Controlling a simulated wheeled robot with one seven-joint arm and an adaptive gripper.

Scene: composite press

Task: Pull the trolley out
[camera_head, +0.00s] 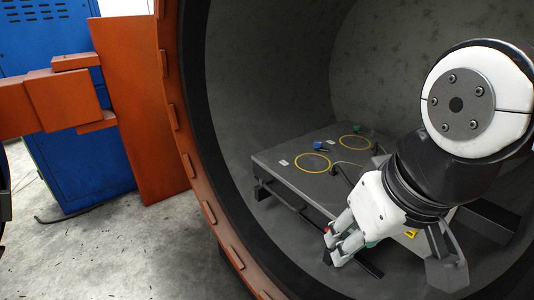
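The trolley (275,163) is a flat grey platform inside the round chamber. Yellow rings and small blue and green parts lie on its top. A dark handle bar (285,199) runs along its front edge, slanting down to the right. My gripper (332,249) reaches in from the right, with its fingertips at the right-hand part of this bar. The fingers look close together and overlap the bar in the picture. I cannot tell whether they grip it or only lie over it. My arm and gripper hide the right part of the trolley.
The chamber's orange flanged rim (205,205) curves down the left and front of the opening. An orange door bracket (140,110) and a blue cabinet (80,165) stand at left. The concrete floor (130,250) at lower left is mostly clear, with a cable near the cabinet.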

